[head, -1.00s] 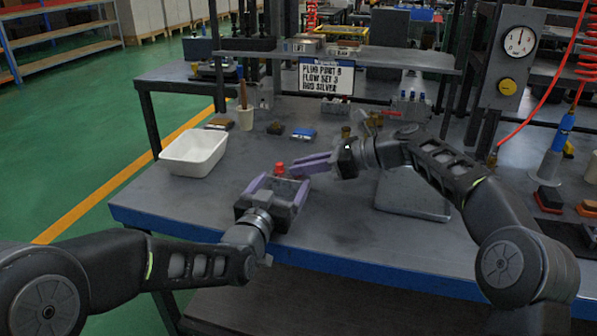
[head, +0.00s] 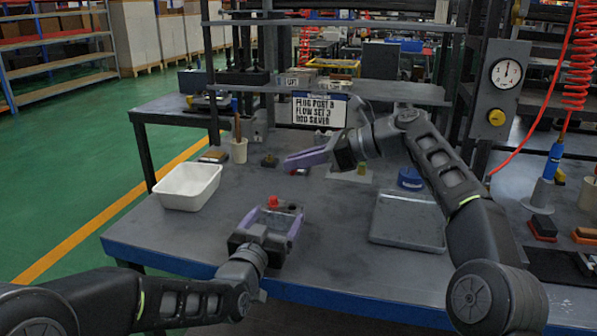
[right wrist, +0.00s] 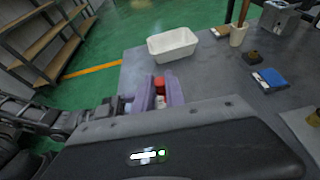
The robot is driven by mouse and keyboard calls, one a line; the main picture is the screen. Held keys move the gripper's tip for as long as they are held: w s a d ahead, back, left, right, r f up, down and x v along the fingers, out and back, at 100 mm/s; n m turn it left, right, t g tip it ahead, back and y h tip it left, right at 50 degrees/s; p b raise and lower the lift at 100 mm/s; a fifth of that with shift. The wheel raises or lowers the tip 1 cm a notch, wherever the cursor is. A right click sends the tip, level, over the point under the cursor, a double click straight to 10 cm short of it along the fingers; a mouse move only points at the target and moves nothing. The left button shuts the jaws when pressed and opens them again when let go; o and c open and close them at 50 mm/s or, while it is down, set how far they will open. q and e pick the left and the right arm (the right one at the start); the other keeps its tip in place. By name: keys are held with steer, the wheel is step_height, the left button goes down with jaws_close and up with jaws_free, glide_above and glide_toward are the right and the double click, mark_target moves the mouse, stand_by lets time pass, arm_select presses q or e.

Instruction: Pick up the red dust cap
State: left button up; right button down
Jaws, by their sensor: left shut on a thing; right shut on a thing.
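In the right wrist view, red (right wrist: 160,86) shows between the purple fingers.
A white tray (head: 187,187) stands empty at the bench's left. A cup with a brush (head: 238,150) and a sign (head: 320,110) are behind. A grey plate (head: 408,222) and a blue round item (head: 410,178) are at the right. The bench between tray and left gripper is clear.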

stand_by(0.5)
arm_select(q)
steer(key=o, duration=2)
steer(key=shift+c, duration=0.2)
steer(key=v, duration=1.2)
